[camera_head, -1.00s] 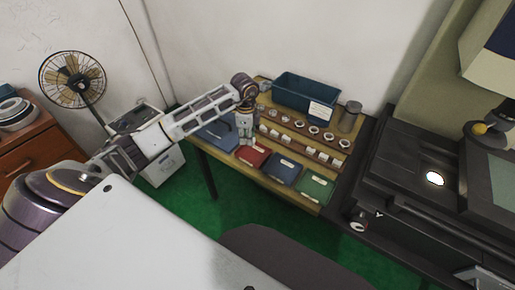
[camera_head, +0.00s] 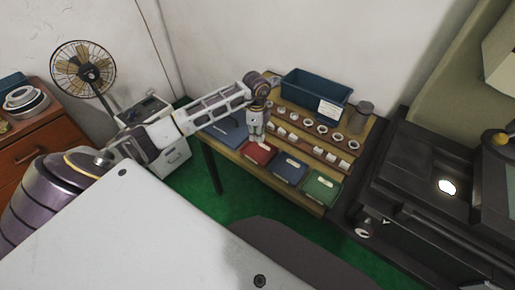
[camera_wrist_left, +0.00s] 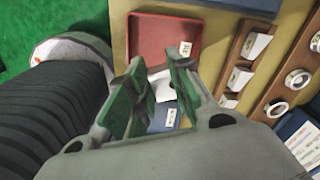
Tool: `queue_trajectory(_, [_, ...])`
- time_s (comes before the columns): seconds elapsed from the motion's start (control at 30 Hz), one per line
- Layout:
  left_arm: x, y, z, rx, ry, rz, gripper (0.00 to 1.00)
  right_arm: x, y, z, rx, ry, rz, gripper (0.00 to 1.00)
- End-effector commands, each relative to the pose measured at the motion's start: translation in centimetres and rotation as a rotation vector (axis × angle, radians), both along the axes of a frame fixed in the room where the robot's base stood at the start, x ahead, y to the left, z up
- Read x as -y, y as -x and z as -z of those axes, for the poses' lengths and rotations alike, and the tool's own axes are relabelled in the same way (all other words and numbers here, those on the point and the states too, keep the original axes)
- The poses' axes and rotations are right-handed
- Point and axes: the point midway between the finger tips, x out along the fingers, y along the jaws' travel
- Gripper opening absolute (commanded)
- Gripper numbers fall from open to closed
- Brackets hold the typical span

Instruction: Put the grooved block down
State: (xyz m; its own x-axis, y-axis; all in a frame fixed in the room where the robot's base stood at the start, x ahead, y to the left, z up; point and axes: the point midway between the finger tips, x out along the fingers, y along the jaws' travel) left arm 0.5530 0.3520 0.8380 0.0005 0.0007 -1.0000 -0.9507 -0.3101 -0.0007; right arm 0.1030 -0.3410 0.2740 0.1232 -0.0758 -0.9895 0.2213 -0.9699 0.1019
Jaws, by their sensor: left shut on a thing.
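My left gripper (camera_head: 256,137) is at the back edge of the red tray (camera_head: 257,153) in the head view. In the left wrist view its green-padded fingers (camera_wrist_left: 158,92) are shut on the grooved block (camera_wrist_left: 163,84), a small white piece with a dark spot. The fingers hide part of it. The wrist view shows the red tray (camera_wrist_left: 163,38) beyond the fingers, and a blue tray (camera_wrist_left: 165,118) partly hidden behind them. I cannot tell whether the block touches anything below. My right gripper is not in view.
A green tray (camera_head: 321,187) is at the table's front right. Several white blocks (camera_head: 331,160) and metal rings (camera_head: 322,129) stand in rows behind the trays. A blue bin (camera_head: 316,93) and a grey canister (camera_head: 360,117) are at the back. A dark machine (camera_head: 430,170) is at right.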

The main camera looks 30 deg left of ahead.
Motion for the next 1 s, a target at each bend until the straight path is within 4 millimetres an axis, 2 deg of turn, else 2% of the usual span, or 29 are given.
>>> queue_trajectory(0.1, [0.0, 0.1, 1.8, -0.003, 0.001, -0.001, 0.00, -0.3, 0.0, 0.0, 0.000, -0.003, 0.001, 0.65])
queue_trajectory(0.3, [0.1, 0.0, 3.9, -0.002, 0.002, 0.001, 0.00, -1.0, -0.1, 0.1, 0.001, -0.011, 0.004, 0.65])
queue_trajectory(0.77, [0.0, 0.0, 4.4, -0.001, 0.000, 0.001, 0.00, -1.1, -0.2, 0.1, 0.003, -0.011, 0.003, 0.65])
queue_trajectory(1.0, [0.1, 0.1, 6.8, -0.003, 0.002, 0.000, 0.00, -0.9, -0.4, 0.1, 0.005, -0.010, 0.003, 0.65])
